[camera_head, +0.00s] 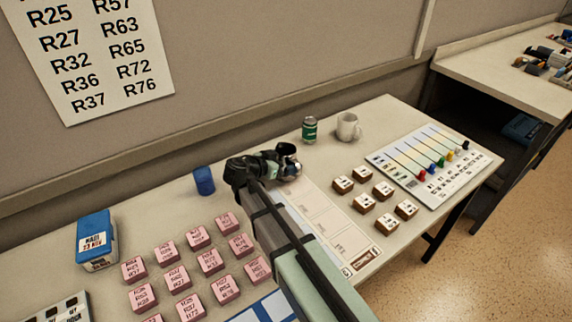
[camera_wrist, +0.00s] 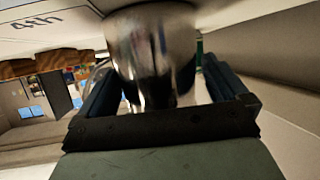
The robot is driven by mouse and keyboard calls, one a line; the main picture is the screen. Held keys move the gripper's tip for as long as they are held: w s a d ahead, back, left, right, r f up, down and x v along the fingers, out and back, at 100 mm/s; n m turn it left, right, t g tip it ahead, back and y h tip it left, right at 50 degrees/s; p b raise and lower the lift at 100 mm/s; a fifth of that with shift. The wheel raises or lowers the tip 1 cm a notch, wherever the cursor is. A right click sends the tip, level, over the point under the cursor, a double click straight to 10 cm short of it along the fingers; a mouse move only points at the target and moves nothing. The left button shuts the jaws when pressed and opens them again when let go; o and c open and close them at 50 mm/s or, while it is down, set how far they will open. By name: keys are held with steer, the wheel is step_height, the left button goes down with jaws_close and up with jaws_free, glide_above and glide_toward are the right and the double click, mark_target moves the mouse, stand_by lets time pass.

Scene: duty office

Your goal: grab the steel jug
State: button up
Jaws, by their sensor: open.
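In the head view only a small shiny part of the steel jug (camera_head: 291,168) shows beside my gripper (camera_head: 277,163), which hides the rest. In the wrist view my gripper (camera_wrist: 160,75) is open, with one finger on each side of the jug. The jug lies between the fingers; I cannot tell whether either finger touches it.
Several wooden blocks (camera_head: 362,173) and a white board with colored pegs (camera_head: 425,160) are right. Several pink blocks (camera_head: 210,261), a blue cup (camera_head: 204,181) and a blue-white box (camera_head: 96,240) are left.

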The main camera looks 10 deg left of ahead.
steer(key=c, duration=1.1)
steer(key=shift+r, duration=0.2)
